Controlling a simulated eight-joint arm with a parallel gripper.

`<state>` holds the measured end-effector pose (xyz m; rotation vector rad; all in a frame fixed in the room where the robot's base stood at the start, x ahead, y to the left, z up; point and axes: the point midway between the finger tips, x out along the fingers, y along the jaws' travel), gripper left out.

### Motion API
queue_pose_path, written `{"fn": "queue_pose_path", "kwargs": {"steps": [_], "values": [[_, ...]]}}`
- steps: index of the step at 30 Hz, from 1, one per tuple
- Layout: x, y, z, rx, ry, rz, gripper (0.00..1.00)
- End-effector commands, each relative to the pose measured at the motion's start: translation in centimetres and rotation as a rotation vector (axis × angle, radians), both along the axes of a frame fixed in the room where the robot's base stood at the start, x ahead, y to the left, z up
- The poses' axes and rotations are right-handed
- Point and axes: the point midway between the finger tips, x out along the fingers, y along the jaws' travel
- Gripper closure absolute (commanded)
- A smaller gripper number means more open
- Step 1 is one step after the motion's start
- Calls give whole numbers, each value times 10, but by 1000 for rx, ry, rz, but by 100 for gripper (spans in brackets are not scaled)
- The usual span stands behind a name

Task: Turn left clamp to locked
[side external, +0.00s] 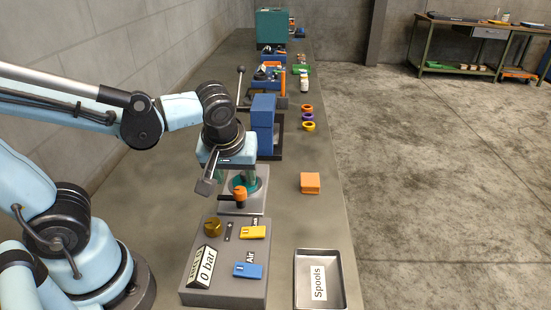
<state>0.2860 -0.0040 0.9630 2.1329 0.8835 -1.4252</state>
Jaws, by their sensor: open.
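A grey fixture plate (254,201) stands on the bench below my gripper, with a round teal part (261,184) on it. An orange-topped clamp handle (240,193) stands at the near side of the plate. Only this one handle shows clearly, and I cannot tell whether it is the left clamp or whether it is locked. My gripper (236,177) is open and hangs above the plate, just behind the orange handle in the picture. I see no contact with the handle. The wrist and fingers hide part of the fixture.
A grey control panel (227,282) with a brass knob, yellow and blue switches and a "0 bar" display stands in front. A "Spools" tray (300,268) and an orange block (310,183) lie right. A blue press-like block (263,125) stands close behind. The right bench edge is mostly clear.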

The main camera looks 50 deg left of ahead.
Motion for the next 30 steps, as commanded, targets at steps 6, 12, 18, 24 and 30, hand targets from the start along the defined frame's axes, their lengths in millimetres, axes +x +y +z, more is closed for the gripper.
{"fn": "queue_pose_path", "kwargs": {"steps": [6, 12, 18, 24, 30], "values": [[7, 7, -23, 0, 0, 2, 43], [12, 12, -40, 0, 0, 1, 43], [15, 15, -51, -1, -1, 0, 43], [15, 16, -53, -1, -1, 0, 43], [15, 16, -53, -1, -1, 0, 46]]}}
